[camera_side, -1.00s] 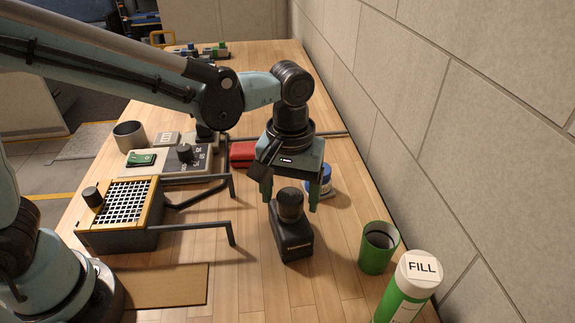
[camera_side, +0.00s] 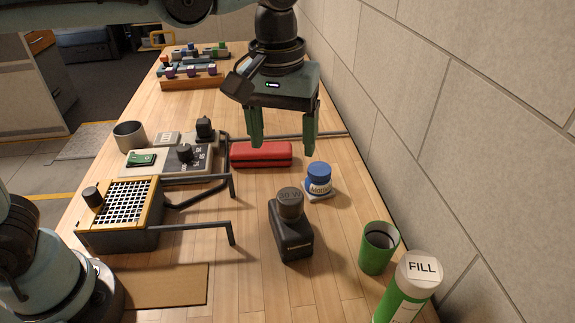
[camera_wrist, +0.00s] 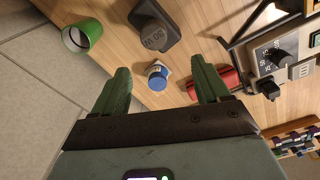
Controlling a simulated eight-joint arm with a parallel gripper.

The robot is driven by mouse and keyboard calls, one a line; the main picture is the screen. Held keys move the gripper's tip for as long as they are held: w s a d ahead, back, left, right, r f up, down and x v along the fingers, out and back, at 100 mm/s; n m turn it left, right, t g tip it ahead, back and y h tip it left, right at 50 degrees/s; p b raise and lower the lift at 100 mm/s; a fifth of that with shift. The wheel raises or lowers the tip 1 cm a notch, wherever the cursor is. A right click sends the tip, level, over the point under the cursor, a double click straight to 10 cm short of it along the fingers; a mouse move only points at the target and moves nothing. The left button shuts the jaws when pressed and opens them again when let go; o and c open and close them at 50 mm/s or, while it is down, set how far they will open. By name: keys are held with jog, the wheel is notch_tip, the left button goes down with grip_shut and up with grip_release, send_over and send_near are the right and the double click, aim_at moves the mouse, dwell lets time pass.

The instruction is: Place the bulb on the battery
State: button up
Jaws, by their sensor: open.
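The block also shows at the top of the wrist view (camera_wrist: 157,22). I cannot make out a clear light bulb; whether the round piece is one or part of the battery, I cannot tell. My gripper (camera_side: 284,143) is open and empty, fingers down, raised behind the block and apart from it. The gripper also shows in the wrist view (camera_wrist: 159,72).
A blue-lidded jar (camera_side: 319,180) stands right of the block, and a red case (camera_side: 261,154) lies behind. A green cup (camera_side: 377,250) and FILL bottle (camera_side: 408,290) stand front right by the wall. A grille box (camera_side: 130,205) and control panel (camera_side: 200,165) are left.

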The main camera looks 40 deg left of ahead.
jog(key=s+a+f+m+t, duration=0.2)
jog(key=a+f+t, duration=0.1)
jog(key=a, duration=0.5)
jog(key=s+a+f+m+t, duration=0.2)
jog(key=s+a+f+t, duration=0.1)
jog(key=a, duration=0.5)
jog(key=shift+s+a+f+t, duration=0.15)
jog(key=shift+s+f+t, duration=0.15)
jog(key=shift+f+t, duration=0.1)
